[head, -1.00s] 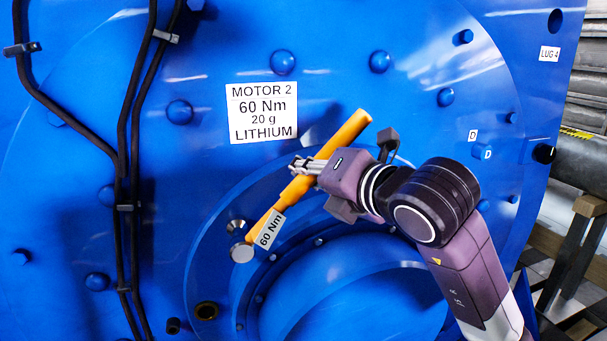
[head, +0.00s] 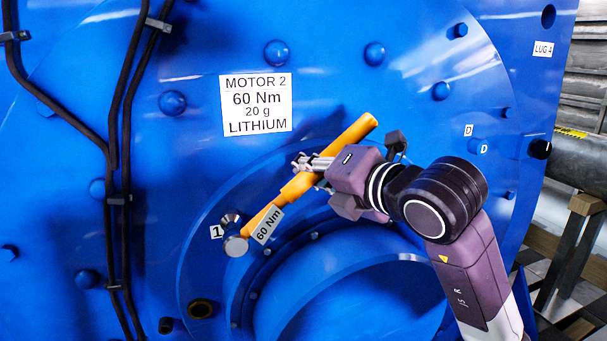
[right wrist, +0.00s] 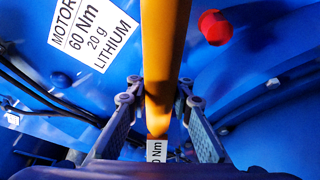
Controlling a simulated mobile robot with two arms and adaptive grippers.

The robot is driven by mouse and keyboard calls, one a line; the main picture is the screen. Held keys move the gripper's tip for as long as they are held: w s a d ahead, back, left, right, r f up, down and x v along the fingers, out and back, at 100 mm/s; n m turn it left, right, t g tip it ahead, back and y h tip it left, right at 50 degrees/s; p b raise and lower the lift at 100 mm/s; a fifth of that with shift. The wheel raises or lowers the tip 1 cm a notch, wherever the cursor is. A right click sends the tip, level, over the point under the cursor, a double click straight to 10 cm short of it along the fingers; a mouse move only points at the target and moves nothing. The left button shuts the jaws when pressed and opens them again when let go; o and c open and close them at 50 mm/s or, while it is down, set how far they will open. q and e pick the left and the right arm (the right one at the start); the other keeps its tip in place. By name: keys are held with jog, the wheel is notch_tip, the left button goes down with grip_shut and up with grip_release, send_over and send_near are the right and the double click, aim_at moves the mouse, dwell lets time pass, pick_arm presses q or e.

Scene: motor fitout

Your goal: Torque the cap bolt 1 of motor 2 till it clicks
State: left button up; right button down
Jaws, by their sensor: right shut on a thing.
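An orange torque wrench (head: 350,138) with a grey "60 Nm" tag lies slantwise in front of the blue face of motor 2 (head: 400,105). Its round metal head (head: 236,246) is at the lower left, beside the label "1" (head: 216,232), and hides what is under it. I cannot tell how it sits on the bolt. My right gripper (head: 308,165) is shut on the wrench's handle. In the right wrist view the orange handle (right wrist: 165,50) passes between the fingers (right wrist: 160,105). My left gripper is not in view.
A white sign (head: 256,104) reads "MOTOR 2, 60 Nm, 20 g, LITHIUM". Black cables (head: 122,150) run down the left of the face. Several blue bolt heads stick out. A round opening with a raised rim (head: 375,270) lies below the wrench. A red plug (right wrist: 213,27) shows in the right wrist view.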

jog(key=shift+d, duration=0.15)
jog(key=shift+f+b, duration=0.15)
jog(key=shift+b, duration=0.2)
jog(key=shift+w+d+f+m+y+b, duration=0.1)
jog(key=shift+d+f+m+y+b, duration=0.1)
jog(key=shift+d+f+m+b, duration=0.35)
jog(key=shift+w+d+f+m+y+b, duration=0.1)
jog(key=shift+f+m+y+b, duration=0.2)
jog(key=shift+b, duration=0.55)
jog(key=shift+f, duration=0.1)
